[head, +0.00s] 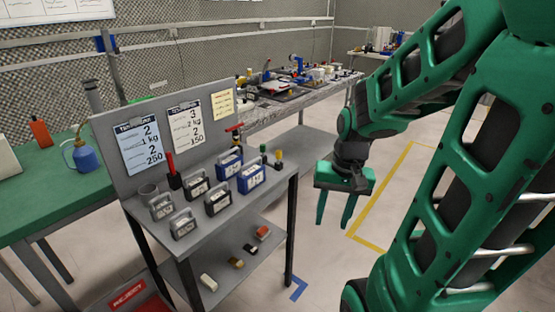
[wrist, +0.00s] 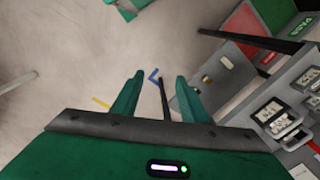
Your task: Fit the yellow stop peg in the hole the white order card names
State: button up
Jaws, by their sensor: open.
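A small peg with a yellow top (head: 278,154) stands at the right end of the grey bench's top, beside a green-topped one (head: 263,149). I cannot make out any hole for the peg. My gripper (head: 333,222) is open and empty, pointing down, to the right of the bench and apart from the yellow peg. In the wrist view its two fingers (wrist: 157,92) are spread above the floor.
The grey bench (head: 217,219) carries several handled blocks, grey, black and blue (head: 250,177), and a red-handled item (head: 172,170). A blue card (head: 139,147) and yellow note (head: 222,103) hang behind. Small blocks lie on its lower shelf (head: 245,272). Floor right of it is clear.

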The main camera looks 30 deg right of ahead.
aim_at(279, 158)
jog(key=w+a+f+m+t+y, duration=0.25)
jog(key=w+f+m, duration=0.2)
jog(key=w, duration=0.45)
jog(key=w+a+f+m+t+y, duration=0.2)
jog(key=w+f+m+t+y, duration=0.15)
jog(key=w+f, duration=0.4)
jog(key=w+d+r+m+t+h, duration=0.2)
jog(key=w+d+r+m+t, duration=0.25)
jog(key=w+d+m, duration=0.35)
jog(key=w+d+r+m+t+h, duration=0.1)
jog(key=w+d+r+m+t, duration=0.3)
jog(key=d+m+t, duration=0.45)
jog(key=w+a, duration=0.1)
jog(key=w, duration=0.2)
jog(key=w+a+m+g, duration=0.1)
jog(key=w+a, duration=0.1)
jog(key=w, duration=0.1)
jog(key=w+a+g, duration=0.1)
jog(key=w, duration=0.2)
jog(key=shift+w+a+f, duration=0.15)
jog(key=shift+w+f, duration=0.1)
jog(key=shift+w, duration=0.05)
jog(key=shift+c, duration=0.2)
grip_shut()
